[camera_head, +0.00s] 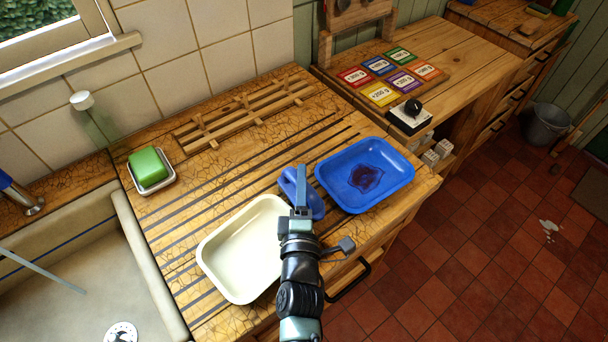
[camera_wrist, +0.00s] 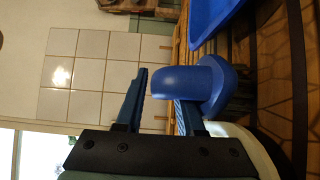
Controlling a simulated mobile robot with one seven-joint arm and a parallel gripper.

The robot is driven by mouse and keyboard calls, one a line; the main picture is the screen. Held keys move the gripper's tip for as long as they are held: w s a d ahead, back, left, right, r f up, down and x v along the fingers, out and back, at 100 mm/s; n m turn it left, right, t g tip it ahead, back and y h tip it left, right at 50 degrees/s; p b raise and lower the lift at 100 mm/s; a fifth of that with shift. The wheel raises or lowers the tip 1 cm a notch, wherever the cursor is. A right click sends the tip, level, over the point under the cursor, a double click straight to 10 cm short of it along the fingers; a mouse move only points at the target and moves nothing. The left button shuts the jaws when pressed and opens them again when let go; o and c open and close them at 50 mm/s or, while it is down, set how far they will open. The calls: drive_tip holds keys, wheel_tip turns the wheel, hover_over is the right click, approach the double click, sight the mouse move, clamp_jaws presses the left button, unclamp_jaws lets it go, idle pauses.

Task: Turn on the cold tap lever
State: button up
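At the left edge of the head view, a metal fitting (camera_head: 30,203) with a blue part (camera_head: 6,181) stands on the wooden ledge behind the sink. It may be the cold tap; it is cut off by the frame, and I cannot make out a lever. A thin grey bar (camera_head: 40,272) reaches over the sink (camera_head: 60,305). My gripper (camera_head: 301,180) is far to the right, above the drainboard at a blue handled object (camera_head: 317,205). In the wrist view my gripper (camera_wrist: 160,95) has its fingers apart, with the blue object's rounded handle (camera_wrist: 180,83) at the fingertips. Contact is unclear.
A cream tray (camera_head: 215,245) and a blue tray (camera_head: 395,150) with a dark stain flank my gripper on the drainboard (camera_head: 190,225). Green soap (camera_head: 147,166) sits in a dish near the sink. A slatted wooden rack (camera_head: 245,115) lies along the wall.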

drive_tip(key=shift+a, duration=0.1)
drive_tip(key=shift+s, duration=0.15)
clamp_jaws()
drive_tip(key=shift+r, duration=0.1)
